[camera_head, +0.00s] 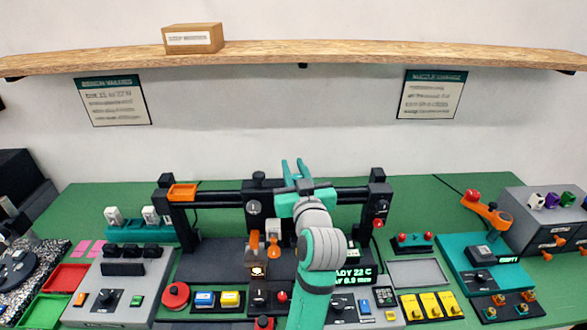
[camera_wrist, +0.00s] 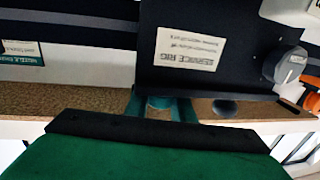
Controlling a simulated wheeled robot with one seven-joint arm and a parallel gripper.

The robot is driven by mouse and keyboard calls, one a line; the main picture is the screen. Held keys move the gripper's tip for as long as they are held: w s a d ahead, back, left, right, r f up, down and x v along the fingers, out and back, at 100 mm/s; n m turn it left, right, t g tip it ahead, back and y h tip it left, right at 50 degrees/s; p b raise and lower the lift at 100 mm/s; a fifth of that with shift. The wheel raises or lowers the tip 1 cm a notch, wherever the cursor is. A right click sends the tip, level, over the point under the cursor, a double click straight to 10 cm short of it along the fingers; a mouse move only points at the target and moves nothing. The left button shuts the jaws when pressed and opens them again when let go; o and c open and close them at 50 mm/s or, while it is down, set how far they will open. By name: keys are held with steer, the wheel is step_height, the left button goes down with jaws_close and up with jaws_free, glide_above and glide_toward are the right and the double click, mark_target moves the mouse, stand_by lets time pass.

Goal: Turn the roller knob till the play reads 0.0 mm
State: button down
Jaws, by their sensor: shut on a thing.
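My gripper (camera_head: 293,168) is at the back of the printer row, over the dark gantry. In the wrist view its teal fingers (camera_wrist: 161,106) are closed on a small round piece (camera_wrist: 160,102), which I take to be the roller knob. The fingers and palm hide most of it, so its turn angle cannot be seen. A dark display (camera_head: 355,277) with pale green text stands right of my arm. My arm covers its left end. One line ends in "22 C" and the lower line in "mm"; its number is too blurred to read surely.
A grey dial (camera_head: 254,207) sits on the gantry's dark box; a similar grey dial shows in the wrist view (camera_wrist: 284,65). A wooden shelf (camera_head: 350,57) spans above. Button panels, including yellow buttons (camera_head: 430,304), crowd the front of the green bench (camera_head: 90,203).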

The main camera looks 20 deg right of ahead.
steer(key=c, duration=1.5)
jaws_free()
steer(key=shift+c, duration=0.2)
steer(key=shift+s, duration=0.1)
steer(key=s+a, duration=0.1)
steer(key=s, duration=0.9)
steer(key=shift+s+a, duration=0.2)
steer(key=shift+s, duration=0.1)
